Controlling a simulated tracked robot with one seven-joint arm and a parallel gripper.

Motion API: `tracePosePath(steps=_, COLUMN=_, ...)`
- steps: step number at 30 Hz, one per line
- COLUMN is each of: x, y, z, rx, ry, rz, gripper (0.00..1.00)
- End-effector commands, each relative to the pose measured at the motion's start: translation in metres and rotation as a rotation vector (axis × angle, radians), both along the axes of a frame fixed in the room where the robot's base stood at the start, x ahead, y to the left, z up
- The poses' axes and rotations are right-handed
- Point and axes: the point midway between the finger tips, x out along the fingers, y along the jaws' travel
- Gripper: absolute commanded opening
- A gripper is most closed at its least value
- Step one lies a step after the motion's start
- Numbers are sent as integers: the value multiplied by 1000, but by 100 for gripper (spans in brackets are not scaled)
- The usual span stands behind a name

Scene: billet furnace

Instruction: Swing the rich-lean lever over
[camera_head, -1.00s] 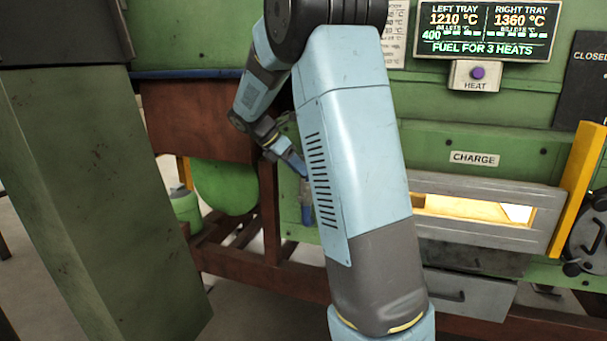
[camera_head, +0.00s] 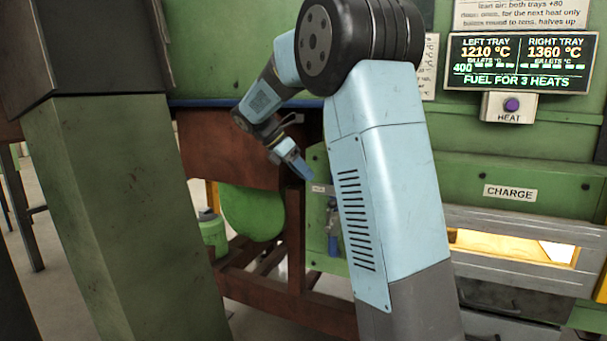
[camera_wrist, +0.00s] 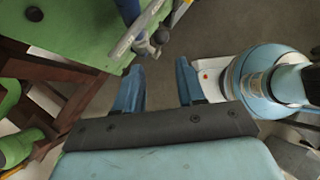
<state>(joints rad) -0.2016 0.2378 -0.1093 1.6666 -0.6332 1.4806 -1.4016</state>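A blue-handled lever (camera_head: 333,238) hangs on the green panel left of my arm in the head view. A small pale label (camera_head: 322,189) sits above it, too small to read. In the wrist view the blue handle (camera_wrist: 128,9) shows at the top, beside a grey metal bar and a knob-like end. My gripper (camera_head: 301,172) is above and left of the handle in the head view. In the wrist view my gripper (camera_wrist: 158,68) has its two blue fingers apart, with only floor between them. The lever lies beyond the left finger, apart from it.
A display (camera_head: 521,63) with a purple HEAT button (camera_head: 512,104) is at the upper right. The CHARGE door (camera_head: 500,240) glows at the right. A green rounded tank (camera_head: 253,212) and brown frame stand behind my gripper. A green pillar (camera_head: 110,200) stands at the left.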

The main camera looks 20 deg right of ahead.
Motion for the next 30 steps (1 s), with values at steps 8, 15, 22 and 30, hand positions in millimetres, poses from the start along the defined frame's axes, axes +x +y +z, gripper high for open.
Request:
tracePosePath(steps=8, x=-18, y=-24, z=-8, rx=149, ry=26, rz=25, gripper=12)
tracePosePath(steps=15, x=-52, y=-58, z=-17, rx=462, ry=-17, rz=125, gripper=0)
tracePosePath(steps=22, x=-75, y=-84, z=-10, rx=669, ry=-182, rz=241, gripper=0)
tracePosePath(steps=30, x=-89, y=-105, z=6, rx=744, ry=-370, rz=341, gripper=0)
